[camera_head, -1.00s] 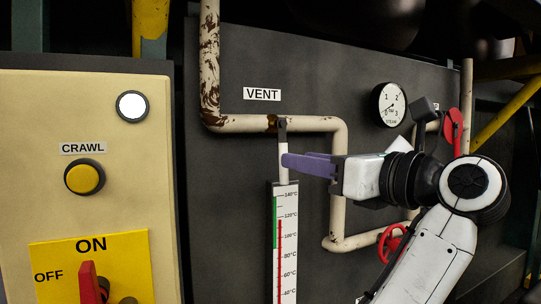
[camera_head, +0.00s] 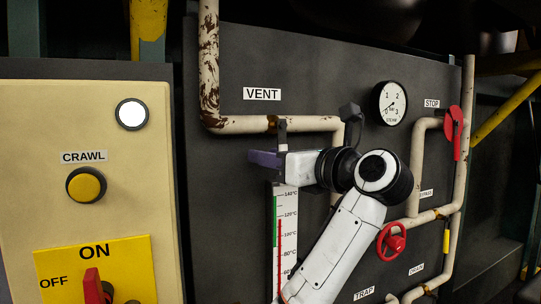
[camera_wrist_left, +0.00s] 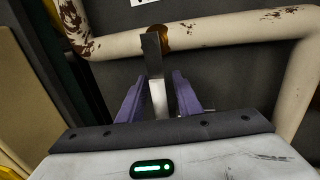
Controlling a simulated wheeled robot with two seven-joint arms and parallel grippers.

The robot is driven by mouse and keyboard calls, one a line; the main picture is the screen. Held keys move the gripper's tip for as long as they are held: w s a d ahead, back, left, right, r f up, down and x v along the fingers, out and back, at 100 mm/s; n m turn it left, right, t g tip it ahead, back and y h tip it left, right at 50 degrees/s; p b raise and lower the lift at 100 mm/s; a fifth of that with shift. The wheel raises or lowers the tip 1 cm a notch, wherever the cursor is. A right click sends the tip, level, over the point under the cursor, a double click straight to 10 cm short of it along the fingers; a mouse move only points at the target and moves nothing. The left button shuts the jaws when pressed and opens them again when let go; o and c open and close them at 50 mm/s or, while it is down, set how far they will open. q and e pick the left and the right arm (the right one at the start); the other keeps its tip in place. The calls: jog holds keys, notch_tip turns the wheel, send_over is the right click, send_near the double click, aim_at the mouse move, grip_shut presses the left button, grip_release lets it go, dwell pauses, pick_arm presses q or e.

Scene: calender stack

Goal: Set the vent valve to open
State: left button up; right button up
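The VENT label (camera_head: 262,94) is above a rusty cream pipe (camera_head: 235,124). The vent valve lever (camera_head: 283,134) hangs down from a brown fitting on this pipe; it also shows in the left wrist view (camera_wrist_left: 152,52), dark above and pale below. My left gripper (camera_head: 264,158) is at the lever's lower part, just above the thermometer. In the left wrist view its purple fingers (camera_wrist_left: 158,90) stand apart on either side of the lever. I see gaps there and no clear grip. The lever's lower end is partly hidden by my gripper. My right gripper is not in view.
The thermometer scale (camera_head: 286,205) stands right below my left gripper. A cream panel with a CRAWL button (camera_head: 86,184) and a red ON/OFF switch (camera_head: 93,285) is at left. A steam gauge (camera_head: 389,103), red STOP lever (camera_head: 455,128) and red handwheel (camera_head: 392,240) are at right.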

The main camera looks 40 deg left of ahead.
pick_arm(q)
jog(key=shift+c, duration=0.3)
grip_shut()
jog(key=shift+w+d+r+n+h+b, duration=0.1)
jog(key=shift+w+d+n+h+b, duration=0.15)
jog(key=shift+w+n, duration=0.55)
jog(key=shift+w+d+r+n+h+b, duration=0.15)
jog(key=shift+w+d+n+b, duration=0.15)
jog(key=shift+n, duration=1.05)
jog(key=shift+w+d+r+n+h+b, duration=0.1)
jog(key=shift+w+d+n+h+b, duration=0.15)
jog(key=shift+w+n, duration=0.55)
jog(key=shift+s+n, duration=0.2)
jog(key=shift+n, duration=0.15)
